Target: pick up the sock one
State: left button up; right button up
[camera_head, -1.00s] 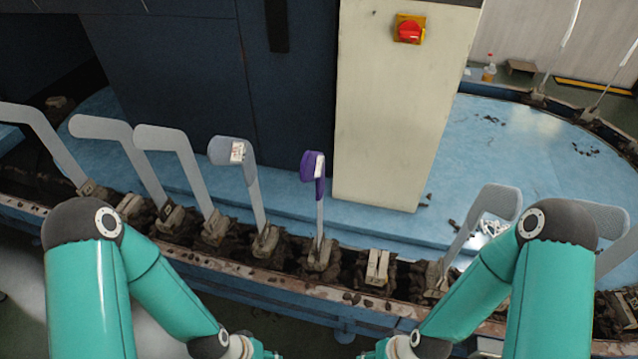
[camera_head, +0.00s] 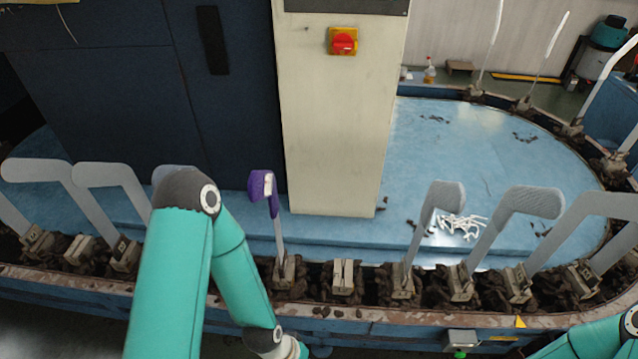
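A purple sock (camera_head: 262,187) with a white patch sits on the top of an upright grey foot-shaped board (camera_head: 279,235), near the middle of the row. A grey textured board top (camera_head: 446,194) stands further right; I cannot tell whether a sock covers it. Another grey top is mostly hidden behind my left arm. My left arm reaches down in front of the row, left of the purple sock, and its gripper is out of the frame below. Only a bit of my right arm shows at the lower right corner; its gripper is out of view.
Several bare grey boards (camera_head: 530,202) stand along the curved conveyor (camera_head: 400,322). An empty clamp (camera_head: 343,277) is right of the purple sock's board. A cream cabinet (camera_head: 335,120) with a red switch (camera_head: 343,41) stands behind. White pieces (camera_head: 462,226) lie on the blue platform (camera_head: 440,150).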

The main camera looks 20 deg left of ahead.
aim_at(262, 185)
jog(key=u, duration=0.35)
jog(key=i, duration=0.2)
jog(key=z, duration=2.1)
jog(key=k, duration=2.75)
jog(key=u, duration=0.55)
jog(key=i, duration=1)
jog(key=u, duration=0.05)
